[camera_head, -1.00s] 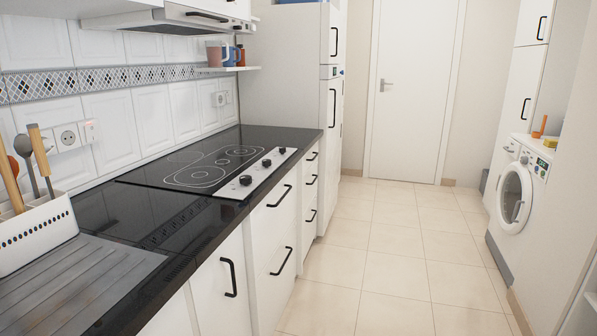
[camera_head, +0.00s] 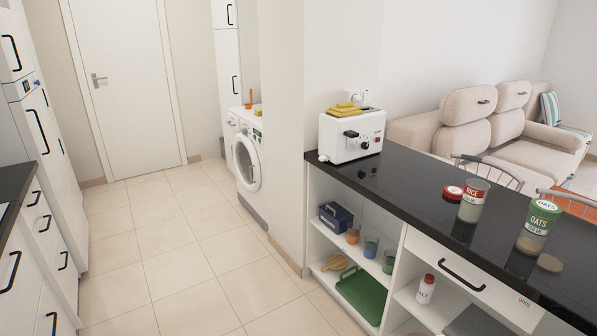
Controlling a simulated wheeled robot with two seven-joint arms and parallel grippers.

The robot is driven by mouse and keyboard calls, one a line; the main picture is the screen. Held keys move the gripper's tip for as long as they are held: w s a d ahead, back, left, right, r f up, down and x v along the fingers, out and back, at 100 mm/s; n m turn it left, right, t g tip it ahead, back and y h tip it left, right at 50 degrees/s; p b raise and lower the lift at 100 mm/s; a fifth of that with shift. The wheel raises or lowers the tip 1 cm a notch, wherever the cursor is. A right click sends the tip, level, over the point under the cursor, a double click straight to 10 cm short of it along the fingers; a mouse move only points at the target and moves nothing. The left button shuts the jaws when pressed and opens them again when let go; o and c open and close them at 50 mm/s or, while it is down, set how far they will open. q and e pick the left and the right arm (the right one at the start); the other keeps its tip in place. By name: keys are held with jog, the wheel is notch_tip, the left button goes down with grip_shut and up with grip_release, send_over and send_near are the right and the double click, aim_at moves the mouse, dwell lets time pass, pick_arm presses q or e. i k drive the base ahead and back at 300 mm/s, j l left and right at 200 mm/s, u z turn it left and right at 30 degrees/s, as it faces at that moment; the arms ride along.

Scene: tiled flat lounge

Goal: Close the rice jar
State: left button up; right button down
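The rice jar (camera_head: 471,207) stands upright on the black counter at the right. It is a clear container with a red "RICE" label and pale contents low inside, and its top looks open. A red round lid (camera_head: 453,192) lies on the counter just left of it. A jar labelled "OATS" (camera_head: 536,226) with a green and white top stands to the right, with a tan disc (camera_head: 550,263) lying in front of it. Neither of my grippers shows in the head view.
The black counter (camera_head: 410,185) has a white toaster (camera_head: 351,135) at its far left end. Open shelves below hold cups, a green tray (camera_head: 362,293) and a red-capped bottle (camera_head: 426,289). Chairs and a beige sofa (camera_head: 500,125) stand behind. The tiled floor (camera_head: 185,250) is clear.

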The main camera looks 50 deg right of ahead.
aim_at(472, 203)
jog(key=z, duration=2.65)
